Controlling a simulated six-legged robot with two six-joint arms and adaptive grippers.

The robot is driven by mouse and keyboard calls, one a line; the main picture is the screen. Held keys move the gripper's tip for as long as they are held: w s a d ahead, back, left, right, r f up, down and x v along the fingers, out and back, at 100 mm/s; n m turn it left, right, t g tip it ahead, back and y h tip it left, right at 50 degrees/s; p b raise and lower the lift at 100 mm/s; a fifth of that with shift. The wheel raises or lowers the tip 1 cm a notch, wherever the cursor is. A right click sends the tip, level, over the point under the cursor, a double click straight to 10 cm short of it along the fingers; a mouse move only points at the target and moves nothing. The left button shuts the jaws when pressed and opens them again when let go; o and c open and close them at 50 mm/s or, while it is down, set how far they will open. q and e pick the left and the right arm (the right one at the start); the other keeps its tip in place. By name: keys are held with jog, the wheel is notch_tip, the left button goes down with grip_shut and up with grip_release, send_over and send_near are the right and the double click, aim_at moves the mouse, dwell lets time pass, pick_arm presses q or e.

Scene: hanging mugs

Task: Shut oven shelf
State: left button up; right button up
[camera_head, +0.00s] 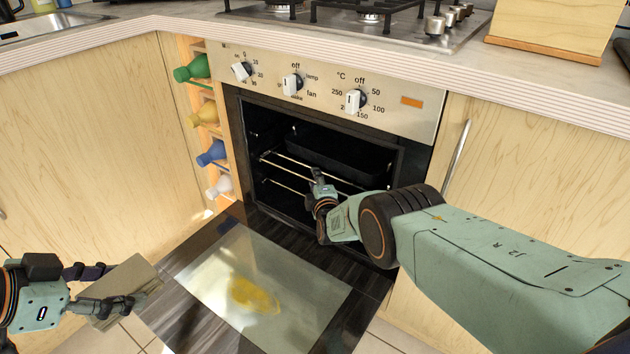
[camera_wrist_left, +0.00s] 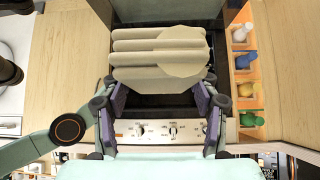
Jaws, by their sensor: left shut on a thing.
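The oven (camera_head: 330,140) has its door (camera_head: 270,290) folded down flat. Inside, a wire shelf (camera_head: 285,162) lies across the cavity, with a dark tray (camera_head: 340,155) at the back. My right gripper (camera_head: 318,178) reaches into the oven opening at the front of the shelf. Its fingertips are small and dark against the wires, so its grip is unclear. My left gripper (camera_head: 135,298) is shut on a beige ridged thing (camera_head: 118,290), held left of the open door. The beige thing (camera_wrist_left: 160,58) also shows between the fingers in the left wrist view.
The control panel with knobs (camera_head: 292,84) runs above the oven. A rack of bottles (camera_head: 201,111) stands just left of it. Wooden cabinets (camera_head: 525,190) flank the oven, and the worktop (camera_head: 150,45) with a gas hob runs above. A yellow patch (camera_head: 253,296) shows on the door.

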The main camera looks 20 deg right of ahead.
jog(key=shift+s, duration=0.1)
jog(key=s+a+r, duration=0.1)
jog(key=s, duration=1)
jog(key=shift+s+a+r, duration=0.2)
jog(key=shift+s+r, duration=0.1)
jog(key=shift+r, duration=0.05)
jog(key=shift+f, duration=0.1)
dwell(0.5)
